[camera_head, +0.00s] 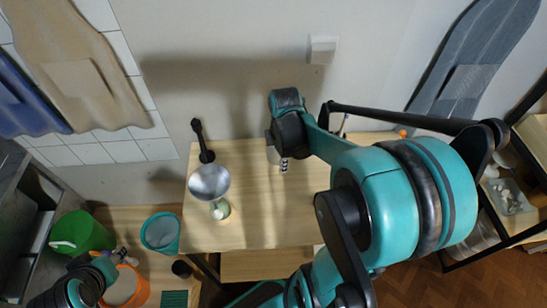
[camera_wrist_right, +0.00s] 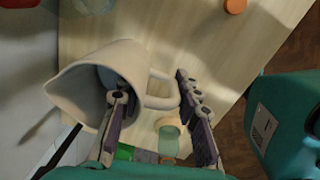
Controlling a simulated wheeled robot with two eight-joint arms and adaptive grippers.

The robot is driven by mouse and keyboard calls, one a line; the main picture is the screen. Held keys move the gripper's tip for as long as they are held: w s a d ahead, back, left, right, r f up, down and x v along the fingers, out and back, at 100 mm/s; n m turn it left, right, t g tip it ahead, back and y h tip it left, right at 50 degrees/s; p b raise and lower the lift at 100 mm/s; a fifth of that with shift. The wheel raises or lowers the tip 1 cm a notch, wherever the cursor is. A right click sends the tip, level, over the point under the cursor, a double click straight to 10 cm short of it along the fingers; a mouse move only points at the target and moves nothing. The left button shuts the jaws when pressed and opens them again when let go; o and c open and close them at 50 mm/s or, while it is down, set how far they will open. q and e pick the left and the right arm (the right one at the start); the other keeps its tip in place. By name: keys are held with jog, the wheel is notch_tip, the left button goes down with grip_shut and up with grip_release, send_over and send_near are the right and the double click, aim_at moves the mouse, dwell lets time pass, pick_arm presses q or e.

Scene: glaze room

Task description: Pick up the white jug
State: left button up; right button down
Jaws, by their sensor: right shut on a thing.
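The white jug (camera_wrist_right: 80,92) is large in the right wrist view, with its mouth and spout towards the left and its looped handle on the right. My right gripper (camera_wrist_right: 150,90) is shut on the jug, with the handle between its two fingers. One finger is by the jug's mouth and the other is beyond the handle. In the head view my right gripper (camera_head: 282,162) is over the wooden table (camera_head: 250,235), and it hides most of the jug. Part of my left arm shows at the lower left; its finger opening is not clear.
A metal funnel or bowl (camera_head: 209,182) stands on the table's left part, with a greenish jar (camera_head: 220,209) beside it. A green bucket (camera_head: 82,232), a teal bucket (camera_head: 160,232) and an orange bucket (camera_head: 128,287) stand at the left. A shelf is at the right.

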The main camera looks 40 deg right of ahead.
jog(key=shift+s+d+r, duration=0.25)
jog(key=shift+s+r, duration=0.05)
jog(key=shift+s, duration=0.15)
jog(key=shift+s+d+r, duration=0.2)
jog(key=shift+s+r, duration=0.1)
jog(key=shift+s, duration=0.15)
